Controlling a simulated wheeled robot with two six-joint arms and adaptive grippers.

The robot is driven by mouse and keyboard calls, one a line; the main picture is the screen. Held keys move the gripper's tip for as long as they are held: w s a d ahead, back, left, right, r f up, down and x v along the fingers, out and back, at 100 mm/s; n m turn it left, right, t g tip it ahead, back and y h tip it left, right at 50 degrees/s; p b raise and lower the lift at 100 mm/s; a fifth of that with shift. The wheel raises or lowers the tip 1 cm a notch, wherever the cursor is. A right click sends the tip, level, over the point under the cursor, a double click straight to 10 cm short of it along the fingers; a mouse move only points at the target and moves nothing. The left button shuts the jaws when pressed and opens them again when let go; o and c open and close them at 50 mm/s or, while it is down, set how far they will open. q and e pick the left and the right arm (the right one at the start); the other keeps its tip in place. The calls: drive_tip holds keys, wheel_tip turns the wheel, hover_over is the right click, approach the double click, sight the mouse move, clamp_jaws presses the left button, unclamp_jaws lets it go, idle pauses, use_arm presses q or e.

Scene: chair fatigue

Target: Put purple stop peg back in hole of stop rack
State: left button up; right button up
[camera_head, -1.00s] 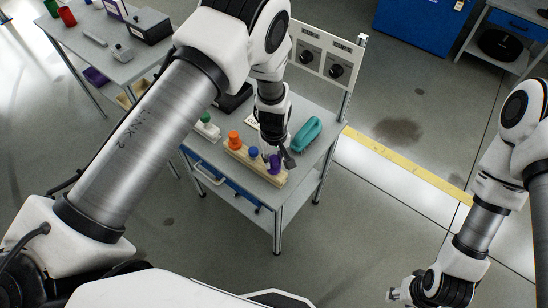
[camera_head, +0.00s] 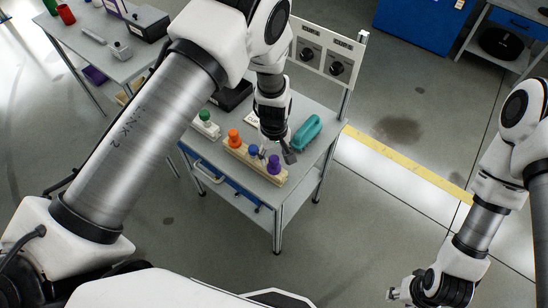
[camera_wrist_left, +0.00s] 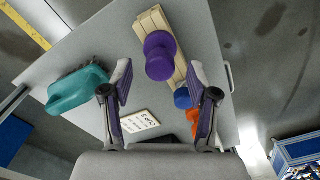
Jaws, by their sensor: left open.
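The stop rack (camera_head: 238,156) is a pale wooden block on the small grey table; it also shows in the left wrist view (camera_wrist_left: 150,22). An orange peg (camera_head: 234,137) and a blue peg (camera_head: 253,151) stand in the same rack. My left gripper (camera_head: 277,155) is open and empty, close behind the purple peg; its spread fingers (camera_wrist_left: 161,84) show in the wrist view. My right gripper (camera_head: 396,294) is low at right, away from the table; its jaw state is unclear.
A teal brush-like object (camera_head: 306,132) lies on the table right of my left gripper. A white block with a green knob (camera_head: 206,122) stands left of the rack. A label card (camera_wrist_left: 140,121) lies flat. A dial panel (camera_head: 324,60) stands at the table's back.

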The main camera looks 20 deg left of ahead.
use_arm(q)
wheel_tip(320, 180, up, 10)
drive_tip(key=shift+f, duration=0.1)
idle(0.4)
drive_tip(key=s+a+f+m, duration=0.2)
drive_tip(key=s+f, duration=0.3)
drive_tip(key=s, duration=0.4)
drive_tip(key=s+a+f+m, duration=0.3)
drive_tip(key=s+a+f, duration=0.1)
drive_tip(key=s, duration=0.5)
drive_tip(key=s+a+f+m, duration=0.2)
drive_tip(key=s+f, duration=0.4)
drive_tip(key=s, duration=0.3)
drive_tip(key=shift+a+f+m+b, duration=0.25)
drive_tip(key=shift+a+m+b, duration=0.05)
drive_tip(key=shift+a, duration=0.55)
